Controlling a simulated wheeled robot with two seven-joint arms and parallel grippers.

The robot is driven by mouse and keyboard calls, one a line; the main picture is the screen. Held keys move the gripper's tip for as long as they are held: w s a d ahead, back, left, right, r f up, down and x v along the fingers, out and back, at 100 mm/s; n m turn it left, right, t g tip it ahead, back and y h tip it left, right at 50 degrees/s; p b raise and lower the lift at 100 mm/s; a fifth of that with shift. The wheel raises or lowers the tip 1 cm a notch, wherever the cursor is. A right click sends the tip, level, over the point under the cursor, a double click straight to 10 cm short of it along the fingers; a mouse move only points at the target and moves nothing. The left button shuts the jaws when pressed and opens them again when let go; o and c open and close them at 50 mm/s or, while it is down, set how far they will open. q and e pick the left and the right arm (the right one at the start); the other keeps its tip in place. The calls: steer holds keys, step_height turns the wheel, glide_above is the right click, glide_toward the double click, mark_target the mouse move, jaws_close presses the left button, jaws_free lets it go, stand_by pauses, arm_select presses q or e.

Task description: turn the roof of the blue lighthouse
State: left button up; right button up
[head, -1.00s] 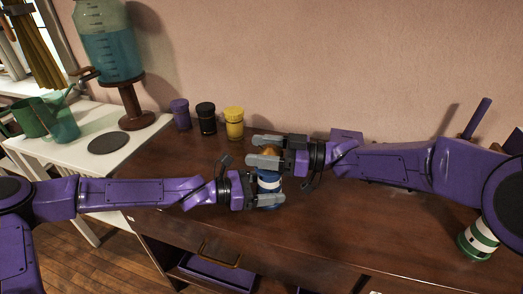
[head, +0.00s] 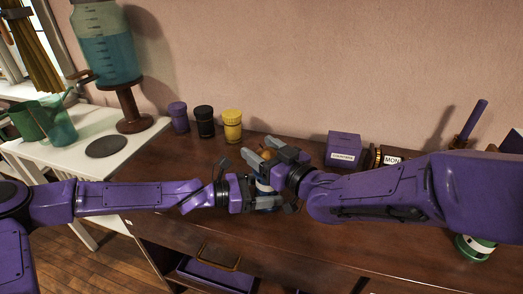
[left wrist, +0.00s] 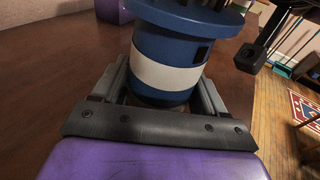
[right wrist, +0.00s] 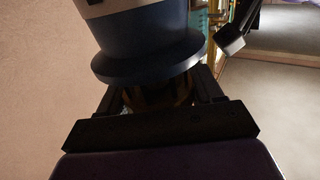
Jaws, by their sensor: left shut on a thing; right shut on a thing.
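The blue lighthouse (head: 264,188), blue with a white band, stands upright on the brown cabinet top, largely hidden by my grippers in the head view. My left gripper (head: 268,204) is shut around its lower body; the left wrist view shows the white band (left wrist: 168,72) just above the fingers. My right gripper (head: 268,156) is shut on the orange-brown roof (head: 266,153) at the top. In the right wrist view the blue flange (right wrist: 150,70) shows beyond the fingers, and the dark brassy roof (right wrist: 155,98) lies between them.
Purple (head: 179,117), black (head: 204,119) and yellow (head: 232,126) jars stand behind, to the left. A purple box (head: 343,147) and a MON block (head: 391,160) stand behind my right arm. A green-and-white cylinder (head: 474,247) is at the right. An open drawer (head: 215,275) is below.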

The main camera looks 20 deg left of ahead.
steer(key=shift+s+f, duration=0.1)
steer(key=shift+f, duration=0.05)
stand_by(0.4)
steer(key=o, duration=1)
steer(key=shift+d, duration=0.1)
steer(key=v, duration=1.2)
steer(key=shift+s, duration=0.2)
